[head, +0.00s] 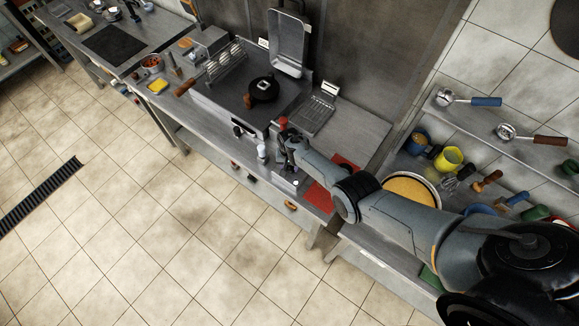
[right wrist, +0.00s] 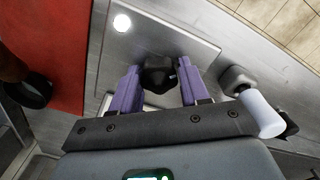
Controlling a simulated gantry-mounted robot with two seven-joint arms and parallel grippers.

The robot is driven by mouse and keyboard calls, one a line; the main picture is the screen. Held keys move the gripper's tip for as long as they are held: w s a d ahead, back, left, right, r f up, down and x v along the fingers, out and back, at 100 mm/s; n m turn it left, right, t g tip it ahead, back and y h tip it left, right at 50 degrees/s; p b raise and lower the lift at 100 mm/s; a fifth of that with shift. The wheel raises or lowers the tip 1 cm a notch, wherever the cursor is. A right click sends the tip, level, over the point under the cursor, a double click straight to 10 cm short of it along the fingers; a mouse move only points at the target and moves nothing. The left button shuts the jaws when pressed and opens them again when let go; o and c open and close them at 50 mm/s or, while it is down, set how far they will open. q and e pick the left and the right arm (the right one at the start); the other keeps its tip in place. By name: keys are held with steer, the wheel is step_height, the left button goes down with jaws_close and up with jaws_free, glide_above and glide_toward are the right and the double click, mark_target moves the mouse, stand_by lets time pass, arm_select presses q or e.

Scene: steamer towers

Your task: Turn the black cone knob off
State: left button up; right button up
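The black cone knob (right wrist: 158,76) sits on a metal panel in the right wrist view. My right gripper (right wrist: 158,80) has its two purple fingers spread apart, one on each side of the knob. The fingers are very close to the knob's sides; I cannot tell whether they touch it. In the head view my right gripper (head: 288,160) reaches down at the front edge of the steel counter, and the knob is hard to make out there. My left gripper is in neither view.
A red board (head: 319,197) lies right of the gripper. A black pan (head: 264,89) sits on the stove. A large pot (head: 411,188) stands near my arm. The floor in front is clear.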

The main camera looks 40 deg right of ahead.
jaws_close()
steer(key=n, duration=0.4)
steer(key=shift+d, duration=0.1)
steer(key=n, duration=0.3)
steer(key=shift+f, duration=0.1)
steer(key=shift+n, duration=1.1)
